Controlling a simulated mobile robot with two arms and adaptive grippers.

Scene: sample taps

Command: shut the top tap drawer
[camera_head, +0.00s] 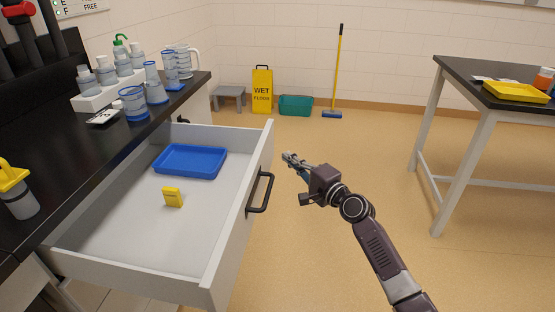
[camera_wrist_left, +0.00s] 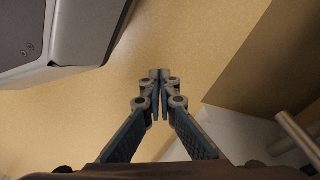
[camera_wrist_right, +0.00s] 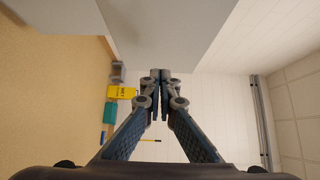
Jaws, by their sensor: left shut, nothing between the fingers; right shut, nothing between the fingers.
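The top tap drawer (camera_head: 225,235) is pulled well out from under the black bench. Its light grey front carries a black bar handle (camera_head: 261,192).
The black bench top (camera_head: 105,150) holds bottles, beakers and a white rack. A yellow wet-floor sign (camera_head: 262,89), teal bin (camera_head: 296,105) and broom (camera_head: 338,70) stand by the back wall. A table (camera_head: 480,85) stands at right. Floor in front of the drawer is clear.

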